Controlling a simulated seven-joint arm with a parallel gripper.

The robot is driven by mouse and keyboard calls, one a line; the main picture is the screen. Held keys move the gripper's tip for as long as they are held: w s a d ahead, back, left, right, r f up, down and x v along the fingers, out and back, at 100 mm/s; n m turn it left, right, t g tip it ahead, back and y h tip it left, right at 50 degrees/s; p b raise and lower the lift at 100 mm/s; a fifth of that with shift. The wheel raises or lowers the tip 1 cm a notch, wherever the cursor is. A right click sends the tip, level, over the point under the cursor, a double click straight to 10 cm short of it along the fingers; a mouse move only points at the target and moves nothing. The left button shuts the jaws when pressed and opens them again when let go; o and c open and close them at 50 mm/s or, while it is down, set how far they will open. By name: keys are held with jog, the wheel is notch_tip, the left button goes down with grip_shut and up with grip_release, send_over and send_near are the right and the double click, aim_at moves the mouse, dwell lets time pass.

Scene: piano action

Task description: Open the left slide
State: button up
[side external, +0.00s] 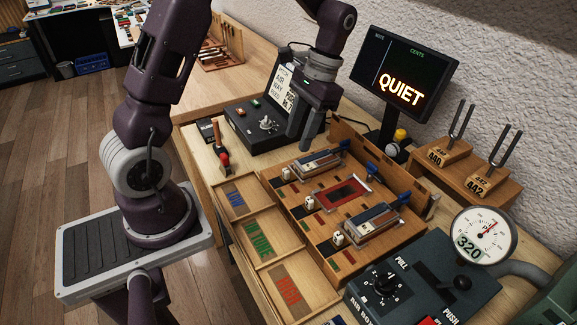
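In the side external view, a wooden tray (262,180) holds two metal-and-dark slide-like units, each with a small white labelled block at its near end. I cannot tell which part the task calls the left slide. My gripper (297,148) points down just behind the tray, near the upper-left unit. Its fingers overlap in this view, so the gap between them is hidden. I see nothing held.
A QUIET display (403,78), tuning forks on wooden blocks (445,153), a gauge (481,236) and a dark air box (400,290) crowd the right.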

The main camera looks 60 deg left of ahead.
aim_at(287, 169)
jog(key=f, duration=0.1)
jog(key=a+f+g, duration=0.1)
jog(key=f, duration=0.1)
jog(key=shift+w+a+f, duration=0.1)
jog(key=shift+w+f, duration=0.1)
jog(key=shift+f, duration=0.05)
jog(key=x, duration=0.7)
grip_shut()
dwell(0.9)
